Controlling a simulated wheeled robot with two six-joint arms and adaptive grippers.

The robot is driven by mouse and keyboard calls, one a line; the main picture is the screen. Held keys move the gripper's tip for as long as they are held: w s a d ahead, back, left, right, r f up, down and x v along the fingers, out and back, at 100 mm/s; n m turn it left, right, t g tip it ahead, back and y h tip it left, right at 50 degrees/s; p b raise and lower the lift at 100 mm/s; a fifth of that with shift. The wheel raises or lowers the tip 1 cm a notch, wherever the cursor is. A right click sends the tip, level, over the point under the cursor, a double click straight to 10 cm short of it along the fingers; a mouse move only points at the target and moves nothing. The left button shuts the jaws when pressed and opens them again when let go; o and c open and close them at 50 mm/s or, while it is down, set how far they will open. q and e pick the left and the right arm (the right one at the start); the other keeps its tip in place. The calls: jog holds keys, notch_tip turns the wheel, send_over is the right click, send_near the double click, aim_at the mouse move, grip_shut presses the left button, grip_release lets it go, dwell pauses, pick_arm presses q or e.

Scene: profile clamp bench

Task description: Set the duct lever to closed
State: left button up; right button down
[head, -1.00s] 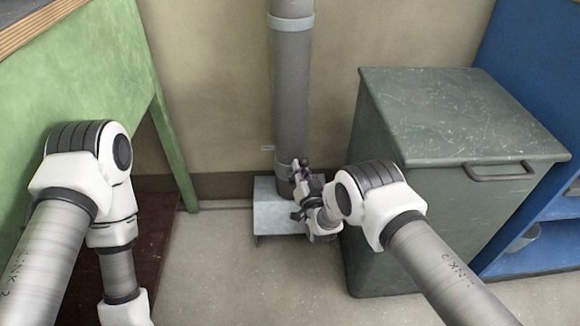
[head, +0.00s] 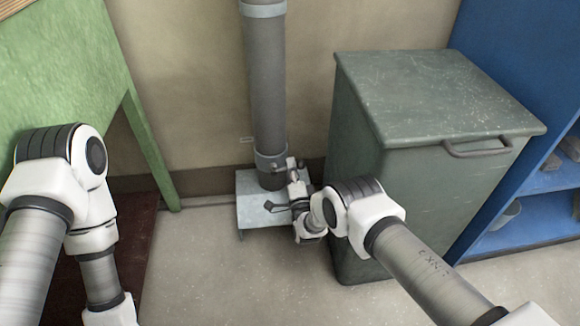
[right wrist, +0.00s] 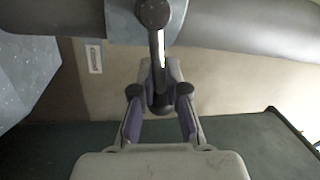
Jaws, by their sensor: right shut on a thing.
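The duct (head: 267,90) is a grey upright pipe at the wall, with a lighter collar (head: 270,160) near its foot. In the right wrist view the duct (right wrist: 240,22) crosses the top, and the dark duct lever (right wrist: 157,50) runs from a round pivot on the collar (right wrist: 120,20) towards my gripper. My right gripper (head: 294,186) is beside the foot of the duct. In the right wrist view my right gripper (right wrist: 160,95) is shut on the lever's end, between its purple-padded fingers. My left arm is at the left, and its gripper is out of the picture.
A pale metal block (head: 252,212) stands at the duct's foot. A green bench (head: 60,90) is at the left, blue shelving (head: 540,190) at the right. A small label (head: 246,140) is on the wall.

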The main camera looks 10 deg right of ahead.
jog(key=shift+w+d+f+m+h+b, duration=0.1)
jog(key=shift+d+f+m+h+b, duration=0.2)
jog(key=shift+m, duration=0.55)
jog(key=shift+w+d+f+m+h+b, duration=0.15)
jog(key=shift+d+m+h, duration=0.25)
jog(key=shift+m, duration=0.45)
jog(key=shift+s+f, duration=0.1)
jog(key=c, duration=1.3)
grip_release()
jog(key=shift+c, duration=0.2)
jog(key=o, duration=0.4)
jog(key=shift+d+f, duration=0.15)
jog(key=shift+d, duration=0.1)
jog(key=shift+a, duration=0.1)
jog(key=shift+s, duration=0.1)
jog(key=s, duration=0.4)
jog(key=s+f, duration=0.1)
jog(key=s, duration=0.2)
jog(key=s+f, duration=0.1)
jog(key=s, duration=0.3)
jog(key=shift+s+a+f, duration=0.1)
jog(key=shift+s+f, duration=0.1)
jog(key=shift+s, duration=0.15)
